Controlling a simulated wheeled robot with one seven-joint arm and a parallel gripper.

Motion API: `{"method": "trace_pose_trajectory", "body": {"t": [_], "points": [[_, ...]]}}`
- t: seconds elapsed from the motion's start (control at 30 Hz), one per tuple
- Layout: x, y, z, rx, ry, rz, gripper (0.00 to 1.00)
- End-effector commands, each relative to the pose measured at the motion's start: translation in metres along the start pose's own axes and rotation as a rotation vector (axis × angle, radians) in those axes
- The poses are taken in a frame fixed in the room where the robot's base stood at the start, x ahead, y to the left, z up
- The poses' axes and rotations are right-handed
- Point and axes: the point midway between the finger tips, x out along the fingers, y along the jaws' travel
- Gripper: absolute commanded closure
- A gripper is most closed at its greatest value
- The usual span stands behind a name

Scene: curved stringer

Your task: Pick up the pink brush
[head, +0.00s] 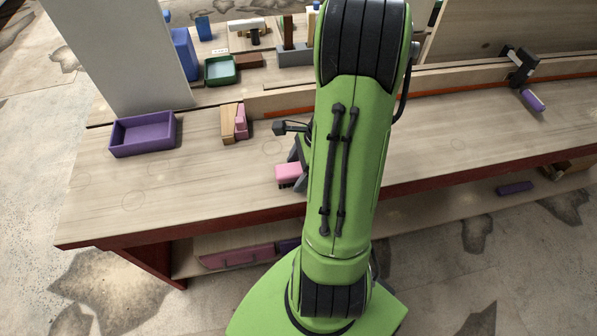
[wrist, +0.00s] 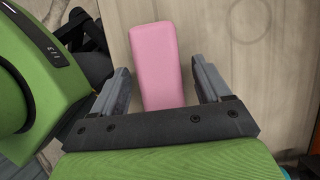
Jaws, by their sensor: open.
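The pink brush (head: 289,171) lies on the wooden workbench (head: 200,185) near its front edge, just left of my green arm in the head view. Dark bristles show under its pink back. In the wrist view the brush (wrist: 158,62) lies lengthwise between the two grey fingers of my gripper (wrist: 167,85), with a gap on each side. My gripper is open and does not visibly touch the brush. In the head view my arm hides most of the gripper.
A purple tray (head: 143,134) stands at the left of the bench. A wooden block with a pink part (head: 235,122) stands behind the brush. A green tray (head: 221,70) is further back. A black clamp (head: 522,68) is at the right.

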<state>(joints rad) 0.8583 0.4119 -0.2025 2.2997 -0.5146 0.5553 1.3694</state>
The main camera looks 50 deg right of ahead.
Motion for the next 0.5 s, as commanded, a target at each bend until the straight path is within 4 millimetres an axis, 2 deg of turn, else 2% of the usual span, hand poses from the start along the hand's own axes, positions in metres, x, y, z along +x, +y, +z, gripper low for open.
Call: {"method": "trace_pose_trajectory", "body": {"t": [0.3,0.5], "points": [[0.0013,0.0001,-0.0005,0.000,0.000,0.000,0.25],[0.0012,0.0001,-0.0004,0.000,0.000,0.000,0.56]]}}
